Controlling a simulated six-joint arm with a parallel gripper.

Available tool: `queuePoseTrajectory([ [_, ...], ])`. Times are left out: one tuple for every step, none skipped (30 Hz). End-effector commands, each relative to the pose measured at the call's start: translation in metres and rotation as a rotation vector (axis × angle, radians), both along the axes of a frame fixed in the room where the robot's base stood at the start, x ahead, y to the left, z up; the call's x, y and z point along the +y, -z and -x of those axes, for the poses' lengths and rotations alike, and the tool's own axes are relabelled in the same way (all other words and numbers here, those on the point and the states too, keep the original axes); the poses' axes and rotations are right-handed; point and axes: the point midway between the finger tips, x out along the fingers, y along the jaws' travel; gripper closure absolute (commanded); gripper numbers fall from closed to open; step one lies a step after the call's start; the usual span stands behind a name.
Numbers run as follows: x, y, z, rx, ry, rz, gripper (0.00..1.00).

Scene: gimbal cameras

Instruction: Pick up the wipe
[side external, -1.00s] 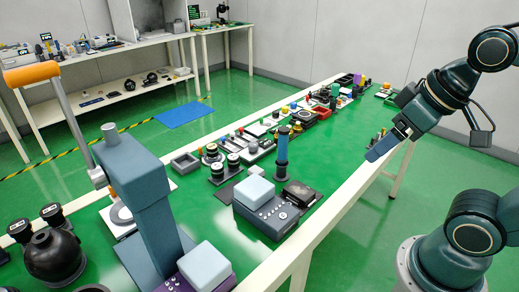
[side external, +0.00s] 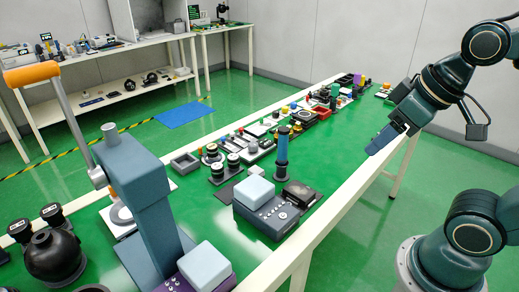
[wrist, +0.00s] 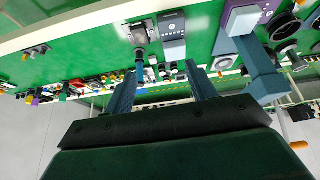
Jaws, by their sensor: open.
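I cannot make out a wipe for certain among the crowded small items on the green bench (side external: 325,187). My gripper (side external: 384,139) hangs off the right edge of the bench in the side external view, tilted down and to the left. It is apart from everything on the bench. In the wrist view my gripper (wrist: 160,70) has its two blue-grey fingers spread, with nothing held between them. The bench lies beyond the fingertips and appears upside down there.
On the bench stand a blue upright cylinder (side external: 282,148), a device with a pale blue top (side external: 254,190) and a dark box (side external: 299,194). A tall blue-grey lever press (side external: 140,185) stands at the near left. Small parts crowd the far end.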

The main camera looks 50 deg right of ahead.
Motion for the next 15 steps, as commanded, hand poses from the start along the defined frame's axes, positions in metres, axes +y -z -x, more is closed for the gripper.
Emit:
queuePoseTrajectory([
  [0.000, -0.003, -0.005, 0.007, -0.014, 0.009, 0.44],
  [-0.001, -0.004, -0.009, 0.012, -0.025, 0.015, 0.44],
  [-0.001, -0.006, -0.014, 0.019, -0.043, 0.024, 0.44],
  [-0.001, -0.008, -0.018, 0.024, -0.057, 0.032, 0.44],
  [-0.002, -0.010, -0.023, 0.030, -0.073, 0.040, 0.44],
  [-0.002, -0.013, -0.029, 0.038, -0.095, 0.052, 0.44],
  [-0.003, -0.015, -0.035, 0.046, -0.114, 0.061, 0.44],
  [-0.003, -0.017, -0.041, 0.052, -0.131, 0.071, 0.44],
  [-0.004, -0.019, -0.049, 0.061, -0.159, 0.083, 0.44],
  [-0.004, -0.020, -0.055, 0.069, -0.178, 0.092, 0.44],
  [-0.005, -0.022, -0.061, 0.075, -0.199, 0.102, 0.44],
  [-0.006, -0.024, -0.070, 0.084, -0.226, 0.115, 0.44],
  [-0.006, -0.025, -0.076, 0.093, -0.246, 0.124, 0.44],
  [-0.007, -0.026, -0.083, 0.099, -0.266, 0.132, 0.44],
  [-0.008, -0.027, -0.091, 0.108, -0.293, 0.145, 0.44],
])
